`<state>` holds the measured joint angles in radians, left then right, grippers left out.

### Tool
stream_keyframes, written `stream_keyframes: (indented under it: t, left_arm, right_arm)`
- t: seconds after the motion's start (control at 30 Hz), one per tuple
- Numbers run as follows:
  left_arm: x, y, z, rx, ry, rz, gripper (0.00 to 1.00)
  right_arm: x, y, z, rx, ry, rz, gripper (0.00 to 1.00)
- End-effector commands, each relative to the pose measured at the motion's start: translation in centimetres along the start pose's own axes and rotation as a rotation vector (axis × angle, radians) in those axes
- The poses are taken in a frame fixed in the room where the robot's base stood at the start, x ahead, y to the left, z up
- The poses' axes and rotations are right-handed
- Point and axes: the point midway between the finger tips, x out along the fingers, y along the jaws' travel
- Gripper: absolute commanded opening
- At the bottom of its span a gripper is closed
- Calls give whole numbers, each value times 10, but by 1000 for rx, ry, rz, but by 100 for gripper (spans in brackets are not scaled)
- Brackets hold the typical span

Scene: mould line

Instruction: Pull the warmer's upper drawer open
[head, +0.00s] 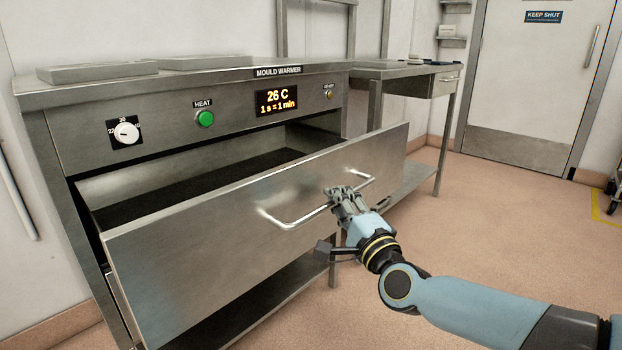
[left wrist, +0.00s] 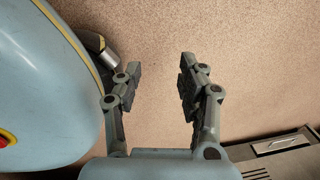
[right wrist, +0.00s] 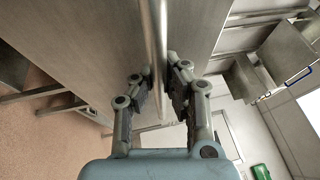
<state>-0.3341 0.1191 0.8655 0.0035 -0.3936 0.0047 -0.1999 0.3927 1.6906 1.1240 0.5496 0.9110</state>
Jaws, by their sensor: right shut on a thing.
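The mould warmer (head: 160,118) is a steel cabinet on the left of the head view. Its upper drawer (head: 220,240) stands well out from the body, and its dark inside shows behind the front panel. A long bar handle (head: 290,222) runs along the drawer front. My right gripper (head: 342,192) is shut on the handle, right of its middle. In the right wrist view the handle bar (right wrist: 158,40) runs between the fingers of the right gripper (right wrist: 159,84). My left gripper (left wrist: 160,72) is open and empty above the floor.
The warmer has a dial (head: 126,132), a green HEAT button (head: 205,118) and a display (head: 276,101) reading 26 C. Flat trays (head: 97,72) lie on top. A side table (head: 405,70) stands to the right. Floor (head: 500,210) before the door (head: 530,90) is clear.

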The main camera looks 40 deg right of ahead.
Motion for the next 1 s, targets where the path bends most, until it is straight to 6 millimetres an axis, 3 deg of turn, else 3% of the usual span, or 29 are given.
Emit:
stream_keyframes:
  t: [0.2,0.4,0.97,1.0]
  left_arm:
    - [-8,3,5,-3,4,5,40]
    - [-12,5,8,-5,4,7,40]
    - [-12,6,11,-5,2,8,40]
    - [-12,6,11,-5,2,8,40]
  right_arm:
    - [-43,-8,-17,2,-1,10,0]
    - [-66,-11,-27,2,0,10,0]
    - [-76,-12,-31,2,0,11,0]
    - [-76,-12,-31,2,-1,11,9]
